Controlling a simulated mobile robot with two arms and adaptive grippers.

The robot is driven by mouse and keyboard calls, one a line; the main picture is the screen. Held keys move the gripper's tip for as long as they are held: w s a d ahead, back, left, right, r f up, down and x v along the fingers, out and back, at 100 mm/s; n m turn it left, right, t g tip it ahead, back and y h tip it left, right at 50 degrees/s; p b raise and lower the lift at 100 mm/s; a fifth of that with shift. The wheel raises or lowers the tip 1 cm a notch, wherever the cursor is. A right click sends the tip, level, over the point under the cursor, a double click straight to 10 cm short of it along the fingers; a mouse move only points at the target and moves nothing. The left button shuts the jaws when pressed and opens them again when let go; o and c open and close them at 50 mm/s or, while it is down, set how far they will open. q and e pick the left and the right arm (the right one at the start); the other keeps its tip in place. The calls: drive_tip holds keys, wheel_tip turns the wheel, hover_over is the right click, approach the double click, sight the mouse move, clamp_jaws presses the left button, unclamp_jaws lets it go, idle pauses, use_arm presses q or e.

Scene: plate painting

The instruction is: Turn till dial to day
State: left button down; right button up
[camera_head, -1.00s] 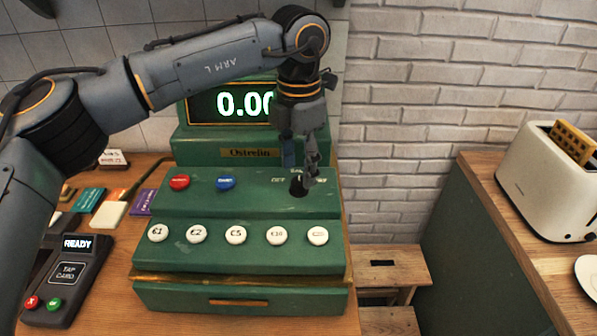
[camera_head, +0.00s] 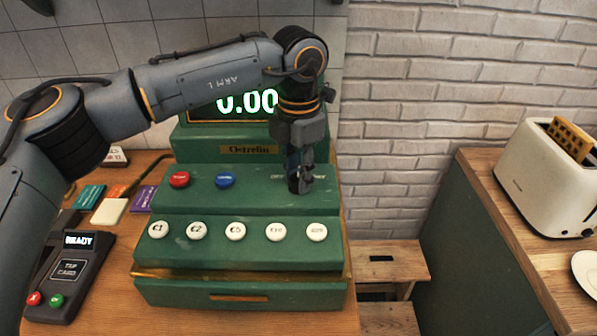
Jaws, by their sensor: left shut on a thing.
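The green till (camera_head: 240,258) stands on the wooden counter, its display (camera_head: 246,103) reading 0.00. Its dial (camera_head: 296,189) is a small dark knob at the right end of the upper step, mostly hidden by my gripper. My left gripper (camera_head: 300,183) points down over the dial and is shut on it. The labels around the dial are largely covered, so I cannot tell which setting it points to. My right gripper is not in view.
A red button (camera_head: 179,180) and a blue button (camera_head: 225,181) sit left of the dial. Several white keys line the front step. A card reader (camera_head: 68,272) stands at the left. A toaster (camera_head: 546,180) is on the right counter.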

use_arm(q)
drive_tip(key=shift+m, duration=0.4)
drive_tip(key=m+b, duration=0.1)
drive_tip(key=m, duration=0.2)
drive_tip(key=m+b, duration=0.1)
drive_tip(key=m, duration=0.3)
drive_tip(key=shift+m, duration=0.5)
drive_tip(key=c, duration=1.1)
unclamp_jaws()
